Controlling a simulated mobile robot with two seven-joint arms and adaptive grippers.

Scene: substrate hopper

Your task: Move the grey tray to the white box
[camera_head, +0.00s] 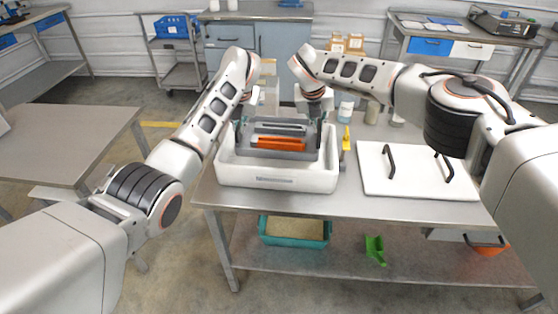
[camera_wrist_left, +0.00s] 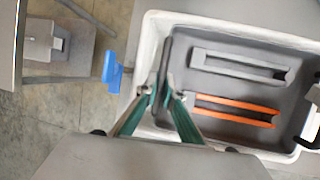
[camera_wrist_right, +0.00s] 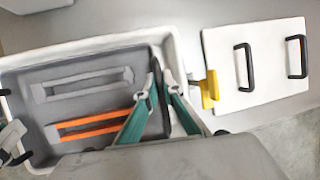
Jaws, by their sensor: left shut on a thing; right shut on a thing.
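The grey tray (camera_head: 270,152) is inside or just over the white box (camera_head: 277,182) on the metal table. An orange channel-shaped piece (camera_head: 279,143) and a grey one (camera_head: 279,129) lie in the tray. My left gripper (camera_head: 238,124) is shut on the tray's left rim; the grip shows in the left wrist view (camera_wrist_left: 162,98). My right gripper (camera_head: 320,121) is shut on the tray's right rim, as the right wrist view (camera_wrist_right: 157,92) shows. Whether the tray touches the box floor is hidden.
A white lid (camera_head: 415,171) with two black handles lies on the table to the right. A yellow-handled tool (camera_head: 346,138) is between box and lid. Jars (camera_head: 371,113) stand behind. A teal bin (camera_head: 294,231) and a green scoop (camera_head: 375,250) are on the lower shelf.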

